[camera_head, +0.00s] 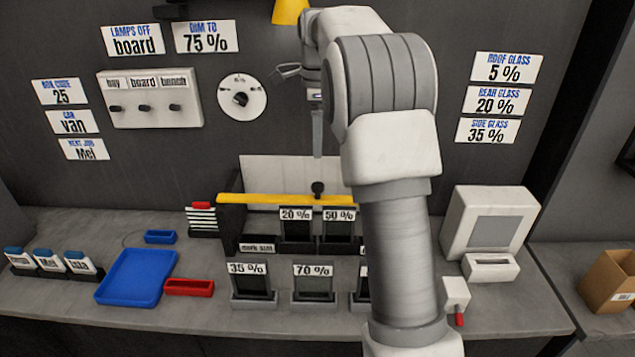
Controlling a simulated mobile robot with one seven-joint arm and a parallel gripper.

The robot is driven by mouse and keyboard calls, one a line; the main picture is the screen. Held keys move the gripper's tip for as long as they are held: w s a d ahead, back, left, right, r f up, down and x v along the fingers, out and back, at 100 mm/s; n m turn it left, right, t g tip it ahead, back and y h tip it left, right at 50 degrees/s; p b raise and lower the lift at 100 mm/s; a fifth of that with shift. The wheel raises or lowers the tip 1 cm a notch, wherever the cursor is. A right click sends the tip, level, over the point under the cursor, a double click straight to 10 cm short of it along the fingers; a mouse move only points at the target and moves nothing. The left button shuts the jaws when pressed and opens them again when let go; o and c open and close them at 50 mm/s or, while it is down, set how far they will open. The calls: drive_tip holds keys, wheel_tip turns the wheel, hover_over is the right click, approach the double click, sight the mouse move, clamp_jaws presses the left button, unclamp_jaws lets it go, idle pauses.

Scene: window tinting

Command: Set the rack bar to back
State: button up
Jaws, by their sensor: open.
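The rack bar is a long yellow bar (270,199) lying across the dark rack (232,222) in the middle of the bench. A black knob (318,187) stands up from the bar near its middle. My arm hides the bar's right end. My gripper (317,154) points down above the knob, apart from it in the picture; its depth relative to the knob is hard to judge. It is open, with nothing seen between its fingers. Dark film samples labelled 20 % (296,226) and 50 % (338,226) stand in the rack below the bar.
In front stand samples labelled 35 % (250,284) and 70 % (313,284); another is partly hidden by my arm. A blue tray (137,277) and red tray (189,287) lie left. A white machine (490,222) stands right. A switch panel (150,98) is on the wall.

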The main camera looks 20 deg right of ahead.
sight(317, 185)
wheel_tip(317, 185, down, 11)
drive_tip(key=shift+r+b, duration=0.1)
drive_tip(key=shift+b, duration=0.25)
clamp_jaws()
idle(1.3)
